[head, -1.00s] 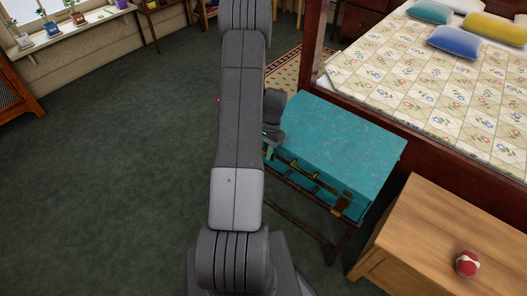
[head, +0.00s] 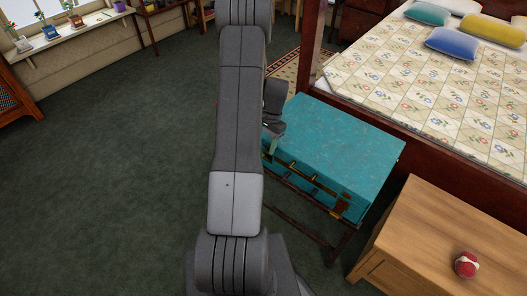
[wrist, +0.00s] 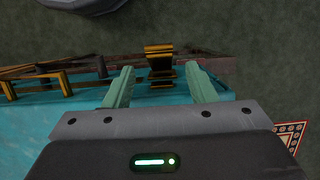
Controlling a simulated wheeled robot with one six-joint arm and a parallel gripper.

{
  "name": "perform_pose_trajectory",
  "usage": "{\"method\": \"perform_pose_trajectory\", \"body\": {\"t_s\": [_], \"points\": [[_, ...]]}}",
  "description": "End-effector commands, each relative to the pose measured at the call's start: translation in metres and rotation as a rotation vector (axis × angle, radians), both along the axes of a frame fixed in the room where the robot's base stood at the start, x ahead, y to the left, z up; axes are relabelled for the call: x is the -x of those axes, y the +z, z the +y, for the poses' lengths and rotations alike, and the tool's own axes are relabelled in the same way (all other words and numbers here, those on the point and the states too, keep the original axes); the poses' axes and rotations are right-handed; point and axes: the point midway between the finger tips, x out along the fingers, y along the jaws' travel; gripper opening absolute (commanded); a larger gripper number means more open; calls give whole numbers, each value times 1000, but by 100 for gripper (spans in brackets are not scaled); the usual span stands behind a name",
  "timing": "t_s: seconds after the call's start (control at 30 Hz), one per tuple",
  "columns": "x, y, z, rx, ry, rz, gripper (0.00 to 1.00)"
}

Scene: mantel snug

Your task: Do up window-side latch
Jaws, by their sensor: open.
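A teal case (head: 345,140) with brass fittings lies on a dark stand beside the bed. In the wrist view, the window-side latch (wrist: 159,62) is a brass piece at the edge of the case (wrist: 30,125), showing in the gap between my fingers. I cannot tell whether it is fastened. My gripper (wrist: 160,78) is open, with pale green fingers either side of the latch in the picture, and nothing between them is visibly held. In the head view my gripper (head: 268,143) is at the case's left end, and my arm hides part of that area.
A brass-ended handle (wrist: 38,84) lies left of the latch in the wrist view. The other latch (head: 340,208) is at the case's right end. A wooden chest (head: 430,235) with a red ball (head: 466,265) stands to the right. Open carpet (head: 110,180) lies to the left.

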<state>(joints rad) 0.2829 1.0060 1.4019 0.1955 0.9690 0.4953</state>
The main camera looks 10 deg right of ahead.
Motion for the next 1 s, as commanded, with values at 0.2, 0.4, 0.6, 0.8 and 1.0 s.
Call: {"method": "perform_pose_trajectory", "body": {"t_s": [0.2, 0.4, 0.6, 0.8, 1.0], "points": [[-10, 50, -11, 2, -2, -5, 51], [-14, 79, -18, 0, -1, -3, 51], [-16, 89, -20, 0, 0, 0, 51], [-16, 89, -20, 0, 0, 0, 51], [-13, 84, -15, 30, 2, -17, 51]]}}
